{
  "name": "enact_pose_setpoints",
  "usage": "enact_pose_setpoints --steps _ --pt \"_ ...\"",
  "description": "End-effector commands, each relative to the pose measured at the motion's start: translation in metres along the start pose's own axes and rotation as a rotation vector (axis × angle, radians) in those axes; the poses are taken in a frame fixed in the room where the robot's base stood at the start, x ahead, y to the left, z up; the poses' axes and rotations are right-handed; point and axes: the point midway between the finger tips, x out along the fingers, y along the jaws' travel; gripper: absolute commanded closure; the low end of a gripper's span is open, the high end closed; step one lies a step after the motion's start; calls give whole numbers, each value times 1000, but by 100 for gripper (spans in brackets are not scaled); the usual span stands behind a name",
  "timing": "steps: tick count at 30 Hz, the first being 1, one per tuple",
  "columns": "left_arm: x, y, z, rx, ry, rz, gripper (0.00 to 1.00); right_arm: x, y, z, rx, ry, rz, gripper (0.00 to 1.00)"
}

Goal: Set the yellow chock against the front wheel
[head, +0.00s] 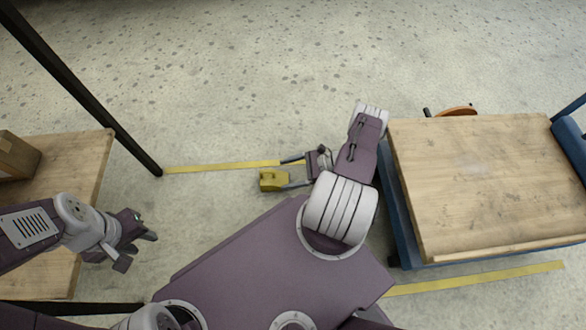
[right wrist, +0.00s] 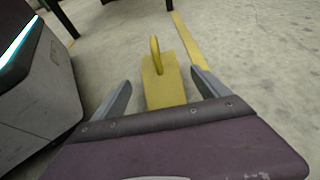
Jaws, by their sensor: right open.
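The yellow chock (head: 272,181) lies on the floor left of the cart, beside the yellow floor line. My right gripper (head: 289,172) is open at the chock's right side in the head view. In the right wrist view the chock (right wrist: 163,88), with an upright loop handle, shows between the spread fingers (right wrist: 161,82), with a gap on either side. My left gripper (head: 138,250) is open and empty by the left table. An orange wheel (head: 458,111) shows at the cart's far edge, partly hidden. I cannot tell whether it is the front wheel.
The cart (head: 480,180) has a wooden deck and a blue frame. A wooden table (head: 85,165) with a box (head: 15,157) stands at left, near a dark post (head: 80,85). Yellow lines (head: 220,167) mark the floor. The floor behind is clear.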

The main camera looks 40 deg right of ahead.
Motion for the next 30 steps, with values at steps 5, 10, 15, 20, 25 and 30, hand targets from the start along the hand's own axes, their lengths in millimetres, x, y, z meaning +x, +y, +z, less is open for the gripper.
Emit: enact_pose_setpoints --steps 5,10,15,20,25,30 --pt "-7 0 -1 0 0 0 64 -22 0 1 0 -1 -1 15" --pt "-7 0 -1 0 0 0 64 -26 0 0 0 1 2 15" --pt "-8 0 -1 0 0 0 64 -29 -3 29 -118 100 154 15" --pt "-7 0 -1 0 0 0 64 -35 6 98 -435 320 483 15" --pt "-7 0 -1 0 0 0 64 -45 30 179 -891 539 799 15" --pt "-7 0 -1 0 0 0 64 -55 64 246 -1408 684 1017 15"
